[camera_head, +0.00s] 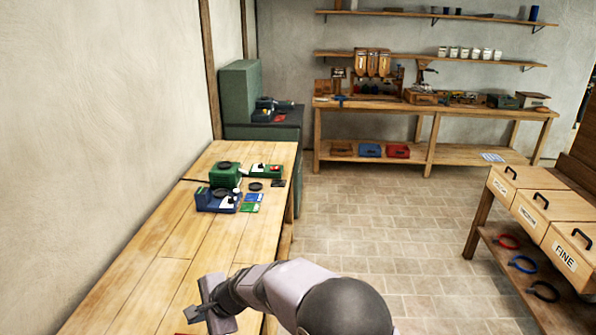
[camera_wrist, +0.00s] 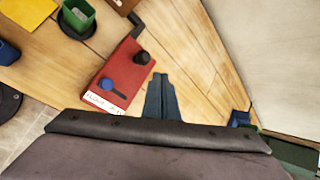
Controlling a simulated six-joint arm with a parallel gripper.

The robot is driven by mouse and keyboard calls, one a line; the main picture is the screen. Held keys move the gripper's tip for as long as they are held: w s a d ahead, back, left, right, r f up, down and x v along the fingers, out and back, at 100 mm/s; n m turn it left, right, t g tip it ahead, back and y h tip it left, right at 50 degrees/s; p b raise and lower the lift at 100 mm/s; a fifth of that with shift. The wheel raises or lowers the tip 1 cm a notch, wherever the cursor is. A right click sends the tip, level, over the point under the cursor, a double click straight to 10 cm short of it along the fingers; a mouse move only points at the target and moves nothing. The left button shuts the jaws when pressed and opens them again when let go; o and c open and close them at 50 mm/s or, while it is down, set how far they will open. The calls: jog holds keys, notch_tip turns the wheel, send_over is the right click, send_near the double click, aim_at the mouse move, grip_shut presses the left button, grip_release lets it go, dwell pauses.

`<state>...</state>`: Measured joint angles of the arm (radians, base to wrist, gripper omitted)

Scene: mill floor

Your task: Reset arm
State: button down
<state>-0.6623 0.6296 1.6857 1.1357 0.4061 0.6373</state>
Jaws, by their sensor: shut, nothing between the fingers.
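My gripper (camera_head: 196,314) hangs over the wooden bench at the bottom of the head view, with my arm reaching in from the lower right. In the wrist view its two fingers (camera_wrist: 160,80) lie together, shut, with nothing between them. They point over bare bench planks, just right of a red box (camera_wrist: 112,85) with a black knob, a blue knob and a white label. I cannot tell how high the fingers are above the bench.
The bench (camera_head: 165,240) carries a green device (camera_head: 226,174), a blue device (camera_head: 217,201) and small cards at its far end. The wrist view shows a green cup (camera_wrist: 77,17) and a yellow piece (camera_wrist: 28,10). A drawer unit (camera_head: 540,215) stands right, beyond open tiled floor.

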jog(key=s+d+n+g+h, duration=0.1)
jog(key=s+d+n+h, duration=0.3)
jog(key=d, duration=1.2)
jog(key=s+d+n+h, duration=0.1)
jog(key=s+d+n, duration=0.35)
jog(key=d, duration=1.15)
jog(key=s+d+f+n+g+h, duration=0.1)
jog(key=s+d+n+h, duration=0.1)
jog(key=s+d, duration=0.8)
jog(key=shift+s+d+g+h, duration=0.35)
jog(key=shift+d+g+h, duration=0.05)
jog(key=shift+d, duration=0.4)
